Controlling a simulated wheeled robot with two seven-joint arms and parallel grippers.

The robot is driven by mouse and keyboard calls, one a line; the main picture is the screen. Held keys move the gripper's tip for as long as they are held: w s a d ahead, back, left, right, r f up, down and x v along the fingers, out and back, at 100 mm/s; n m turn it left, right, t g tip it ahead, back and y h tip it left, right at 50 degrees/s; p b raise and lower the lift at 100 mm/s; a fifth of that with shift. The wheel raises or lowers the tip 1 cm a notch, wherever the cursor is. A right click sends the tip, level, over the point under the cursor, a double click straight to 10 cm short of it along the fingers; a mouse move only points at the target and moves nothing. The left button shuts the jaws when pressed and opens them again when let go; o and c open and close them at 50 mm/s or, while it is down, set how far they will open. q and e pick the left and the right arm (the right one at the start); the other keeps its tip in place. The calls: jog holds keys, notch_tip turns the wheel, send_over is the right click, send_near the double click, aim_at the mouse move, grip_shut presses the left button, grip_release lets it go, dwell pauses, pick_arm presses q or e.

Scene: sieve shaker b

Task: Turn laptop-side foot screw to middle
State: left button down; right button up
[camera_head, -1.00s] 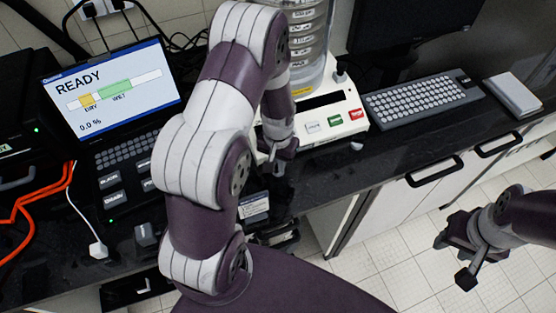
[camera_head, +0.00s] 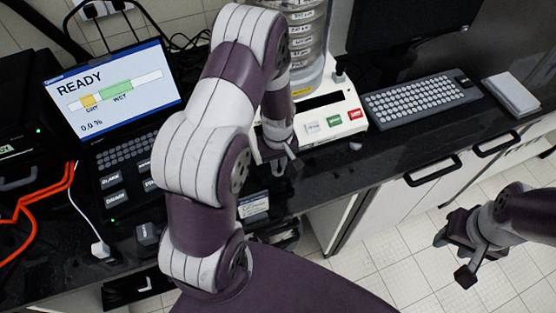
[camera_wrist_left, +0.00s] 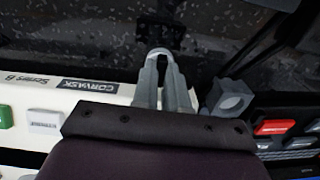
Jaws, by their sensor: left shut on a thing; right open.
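The sieve shaker (camera_head: 352,103) is a white base with a dark display, coloured buttons and a clear stack on top. My left gripper (camera_head: 281,168) points down at its front corner on the laptop side. In the left wrist view, my gripper's two grey fingers (camera_wrist_left: 163,70) reach past the white shaker edge and are shut on a small rounded grey piece, the foot screw (camera_wrist_left: 160,51). Most of the screw is hidden between the fingers, so its turn cannot be read. My right gripper (camera_head: 454,259) is open and empty over the floor, right of the counter.
The laptop (camera_head: 115,85) reads READY and 0.0 %, left of my arm. A grey block-like part (camera_wrist_left: 230,101) stands close beside my fingers in the wrist view. A keyboard (camera_head: 421,100) lies right of the shaker. The counter front (camera_head: 400,152) there is mostly clear.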

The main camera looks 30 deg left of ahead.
pick_arm(q)
jog(key=shift+w+r+n, duration=0.1)
jog(key=shift+w+n, duration=0.05)
jog(key=shift+n, duration=0.15)
jog(key=c, duration=1.4)
grip_release()
jog(key=shift+c, duration=0.2)
notch_tip(320, 180, up, 13)
jog(key=b, duration=0.1)
jog(key=shift+f+b, duration=0.2)
jog(key=shift+b, duration=0.1)
